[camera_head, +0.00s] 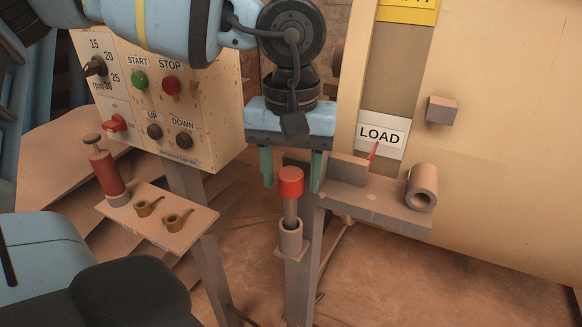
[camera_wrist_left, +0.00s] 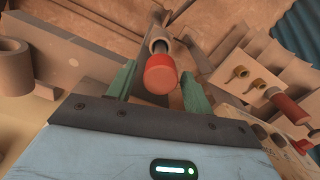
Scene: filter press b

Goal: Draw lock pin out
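The lock pin, with a red cylindrical knob (camera_head: 290,182) on a grey shaft, stands upright in a grey sleeve (camera_head: 290,240) on top of a post. My left gripper (camera_head: 291,186) points down with its two green fingers spread. In the head view the knob shows between the fingertips. In the left wrist view the red knob (camera_wrist_left: 161,73) also lies between the green fingers (camera_wrist_left: 159,76), with a gap on each side. Nothing is held. I cannot tell exactly how far the fingertips reach down beside the knob. My right gripper is out of view.
A grey bracket (camera_head: 390,208) with a short tube (camera_head: 422,187) is right of the pin, below a LOAD label (camera_head: 381,135) with a red pointer. A control panel (camera_head: 205,105) is at left, above a shelf (camera_head: 184,232) with a red-brown cylinder (camera_head: 106,174) and two brass pieces.

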